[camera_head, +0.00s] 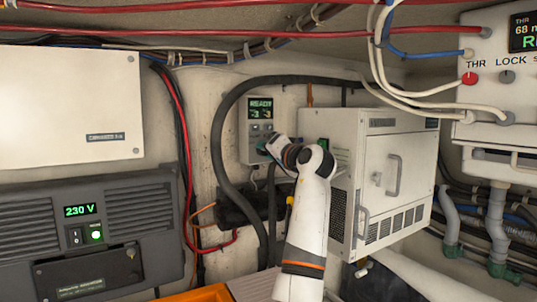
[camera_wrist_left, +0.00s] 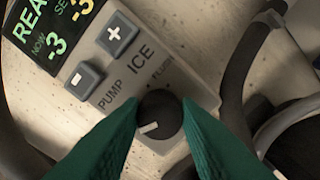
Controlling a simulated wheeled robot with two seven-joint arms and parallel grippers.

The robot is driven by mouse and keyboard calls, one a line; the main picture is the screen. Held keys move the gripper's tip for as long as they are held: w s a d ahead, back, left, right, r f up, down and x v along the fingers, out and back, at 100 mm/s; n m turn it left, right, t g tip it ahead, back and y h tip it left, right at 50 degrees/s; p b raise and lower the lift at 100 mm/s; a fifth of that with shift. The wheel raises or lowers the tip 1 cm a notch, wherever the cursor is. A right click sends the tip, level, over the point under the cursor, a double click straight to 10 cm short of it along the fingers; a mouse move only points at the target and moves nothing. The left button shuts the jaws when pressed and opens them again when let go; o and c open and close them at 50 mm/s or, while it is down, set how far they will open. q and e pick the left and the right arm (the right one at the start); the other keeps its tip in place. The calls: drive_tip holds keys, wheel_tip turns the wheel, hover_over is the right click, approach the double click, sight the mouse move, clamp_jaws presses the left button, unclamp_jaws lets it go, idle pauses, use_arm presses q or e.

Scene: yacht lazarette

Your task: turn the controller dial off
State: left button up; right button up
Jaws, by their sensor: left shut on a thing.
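The controller (camera_head: 261,115) is a grey wall panel with a green READY display. In the left wrist view its face (camera_wrist_left: 118,62) shows plus and minus buttons, readings of -3 and the words PUMP, ICE and FLUSH. The black round dial (camera_wrist_left: 159,112) sits at its lower end, with its white pointer line toward the lower left of the picture. My left gripper (camera_head: 264,147) is at the panel's lower part, its green fingers on both sides of the dial, shut on it. In the head view the dial is hidden by the gripper. My right gripper is not in view.
A white cabinet with a handled door (camera_head: 385,175) stands close right of my left arm. A thick black hose (camera_head: 218,140) loops around the panel. A grey 230 V unit (camera_head: 90,230) is at left, and a THR LOCK box (camera_head: 495,75) at upper right.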

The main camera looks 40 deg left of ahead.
use_arm(q)
drive_tip(key=shift+f, duration=0.35)
drive_tip(key=o, duration=0.8)
drive_tip(key=shift+o, duration=0.9)
drive_tip(key=shift+r, duration=0.2)
drive_tip(key=shift+d, duration=0.1)
drive_tip(key=b+v, duration=0.5)
drive_tip(key=v, duration=0.7)
drive_tip(key=shift+b, duration=0.4)
